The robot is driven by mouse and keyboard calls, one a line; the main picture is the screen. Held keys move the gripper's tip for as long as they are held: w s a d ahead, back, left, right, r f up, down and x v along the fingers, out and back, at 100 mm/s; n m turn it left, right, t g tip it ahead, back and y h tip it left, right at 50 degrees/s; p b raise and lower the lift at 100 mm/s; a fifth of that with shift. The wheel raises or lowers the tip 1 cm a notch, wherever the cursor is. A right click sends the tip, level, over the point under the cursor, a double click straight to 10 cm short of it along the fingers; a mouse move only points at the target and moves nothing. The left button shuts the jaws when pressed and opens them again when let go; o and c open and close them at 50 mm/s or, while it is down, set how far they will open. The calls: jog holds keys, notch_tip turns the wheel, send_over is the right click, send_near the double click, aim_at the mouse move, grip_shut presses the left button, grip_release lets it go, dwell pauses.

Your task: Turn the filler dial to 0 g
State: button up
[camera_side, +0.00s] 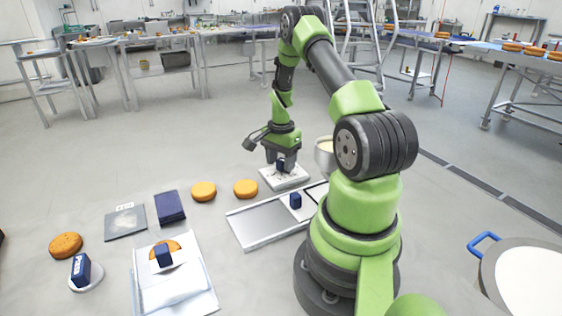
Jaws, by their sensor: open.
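My gripper (281,167) points down over a small white base (289,179) in the middle of the view. A small dark blue piece shows at the fingertips, just above or on this base. The fingers partly hide it, and I cannot tell whether they touch it. It may be the filler dial, but no scale or gram marks can be read, so its setting cannot be told. A pale container (325,147) with cream-coloured contents stands right behind the base, partly hidden by my arm.
A metal tray (262,228) with a dark blue block (295,201) lies in front of the base. Orange rounds (203,192) (245,189), a dark blue box (169,206) and a grey plate (125,221) lie left.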

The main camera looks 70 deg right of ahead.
jog(key=shift+f, duration=0.25)
jog(key=c, duration=0.9)
jog(key=shift+n, duration=0.3)
jog(key=n, duration=0.4)
jog(key=shift+n, duration=2.7)
